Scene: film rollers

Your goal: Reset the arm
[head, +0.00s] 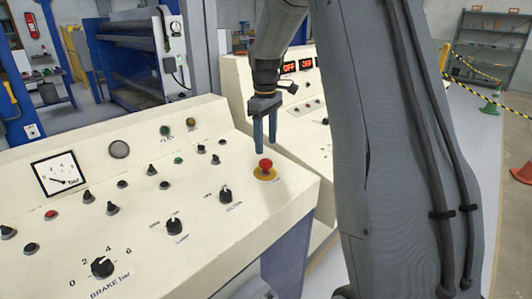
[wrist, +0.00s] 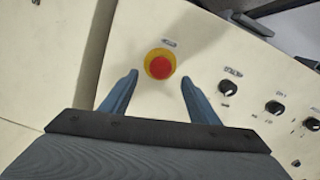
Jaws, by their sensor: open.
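My gripper (head: 265,132) hangs from my arm above the right end of a cream control console (head: 215,120), fingers pointing down. Its two blue-grey fingers are apart with nothing between them. A red mushroom button (head: 265,164) on a yellow base stands on the console just below the fingertips. In the wrist view the red button (wrist: 160,66) shows ahead of the gap between the open fingertips (wrist: 158,82). The fingers appear clear of the button, though the exact height above it is hard to tell.
Black knobs labelled filter (head: 226,194) and lamp (head: 174,226) and a brake knob (head: 102,267) stand on the console. A second console with red OFF displays (head: 290,67) is behind. My large grey arm link blocks the right middle. Cones (head: 491,102) and shelves (head: 490,48) stand far right.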

